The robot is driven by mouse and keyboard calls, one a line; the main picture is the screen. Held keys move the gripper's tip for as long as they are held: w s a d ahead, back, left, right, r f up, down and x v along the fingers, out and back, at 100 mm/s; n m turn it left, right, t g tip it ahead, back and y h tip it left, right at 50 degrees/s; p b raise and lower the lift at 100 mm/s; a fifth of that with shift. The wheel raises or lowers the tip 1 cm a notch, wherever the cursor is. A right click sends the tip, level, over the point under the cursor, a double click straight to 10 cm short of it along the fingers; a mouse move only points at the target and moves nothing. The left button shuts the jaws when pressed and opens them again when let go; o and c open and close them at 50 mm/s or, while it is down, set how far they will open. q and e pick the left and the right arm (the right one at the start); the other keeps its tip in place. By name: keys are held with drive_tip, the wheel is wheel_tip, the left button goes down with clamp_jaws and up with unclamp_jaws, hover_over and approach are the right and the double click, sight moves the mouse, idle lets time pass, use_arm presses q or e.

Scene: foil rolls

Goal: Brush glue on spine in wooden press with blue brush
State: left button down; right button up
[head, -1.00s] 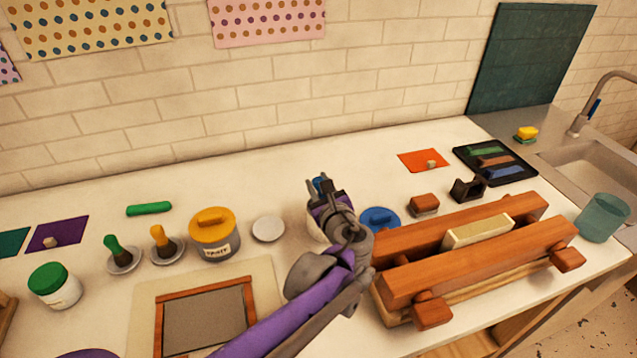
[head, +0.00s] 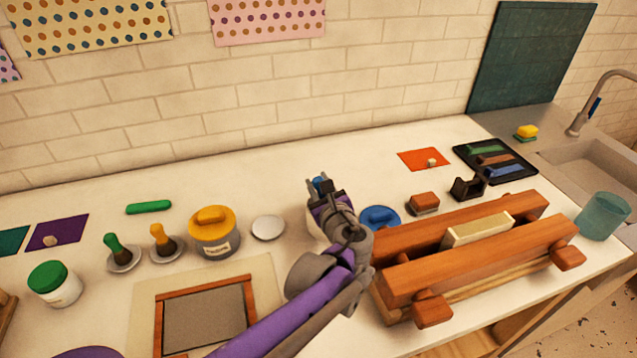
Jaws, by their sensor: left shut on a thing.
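The wooden press (head: 410,281) lies at the right of the worktop. A cream block (head: 478,230) is clamped between its two beams, its spine edge facing up. My left gripper (head: 321,187) is left of the press, shut on a small blue thing that looks like the top of the blue brush (head: 318,181). The rest of the brush is hidden by the gripper. A pale jar (head: 314,224) shows partly behind the gripper; whether the brush is inside it I cannot tell. A blue lid (head: 380,216) lies just right of the gripper. My right gripper is not in view.
Green (head: 113,248) and yellow (head: 162,240) brushes stand on small saucers at the left, beside a yellow-lidded jar (head: 213,235) and an empty white saucer (head: 267,228). A brown block (head: 424,202) and dark holder (head: 467,188) stand behind the press. A teal cup (head: 601,218) stands right of it.

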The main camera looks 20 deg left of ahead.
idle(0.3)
use_arm(q)
wheel_tip(320, 180, up, 7)
drive_tip(key=p, duration=0.5)
drive_tip(key=shift+f, duration=0.1)
idle(0.9)
